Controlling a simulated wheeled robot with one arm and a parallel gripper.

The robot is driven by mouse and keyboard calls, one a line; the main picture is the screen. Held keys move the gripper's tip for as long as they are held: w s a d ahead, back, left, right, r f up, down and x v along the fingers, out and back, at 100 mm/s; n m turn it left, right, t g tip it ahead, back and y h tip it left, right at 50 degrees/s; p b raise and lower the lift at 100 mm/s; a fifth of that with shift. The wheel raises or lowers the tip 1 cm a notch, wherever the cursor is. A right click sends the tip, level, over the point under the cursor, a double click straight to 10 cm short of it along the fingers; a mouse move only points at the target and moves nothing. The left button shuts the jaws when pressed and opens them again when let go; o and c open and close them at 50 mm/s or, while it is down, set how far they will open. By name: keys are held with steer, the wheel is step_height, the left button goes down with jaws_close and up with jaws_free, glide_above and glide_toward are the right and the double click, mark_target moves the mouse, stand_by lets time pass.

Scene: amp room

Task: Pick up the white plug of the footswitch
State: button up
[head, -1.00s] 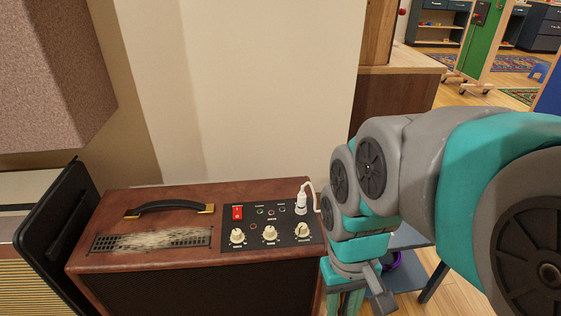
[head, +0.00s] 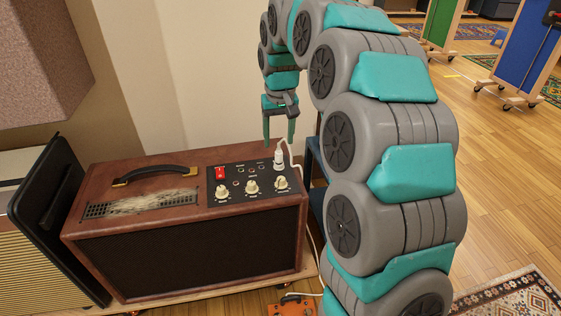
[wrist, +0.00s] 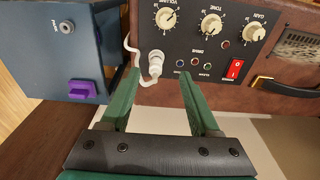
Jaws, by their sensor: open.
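The white plug (head: 279,161) stands upright in the control panel on top of the brown amp (head: 130,232), near the panel's right rear corner. Its white cord loops over the amp's right edge. In the wrist view the plug (wrist: 155,66) shows near the fingertips, a little left of the middle between them. My gripper (head: 279,141) is open, points down and is just above and behind the plug; its green fingers (wrist: 160,78) are apart with nothing between them. An orange box (head: 293,306), perhaps the footswitch, lies on the floor, partly cut off.
The amp's handle (head: 156,174) is to the left. A blue box with a purple part (wrist: 80,89) stands beside the amp. The wall is close behind.

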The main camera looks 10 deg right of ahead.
mark_target(279, 149)
steer(key=shift+w+d+f, duration=0.1)
steer(key=shift+w+f, duration=0.05)
steer(key=shift+w, duration=0.55)
step_height(279, 149, down, 2)
steer(key=shift+w+f, duration=0.1)
steer(key=shift+f, duration=0.1)
steer(key=shift+w+d+f+p, duration=0.1)
steer(key=shift+w+f+p, duration=0.05)
steer(key=shift+f, duration=0.7)
steer(key=shift+w+d+f+p, duration=0.1)
steer(key=shift+w+f+p, duration=0.1)
steer(key=shift+f, duration=0.7)
steer(key=shift+w+f+p, duration=0.1)
steer(key=shift+w+f, duration=0.05)
steer(key=shift+f, duration=0.7)
jaws_close()
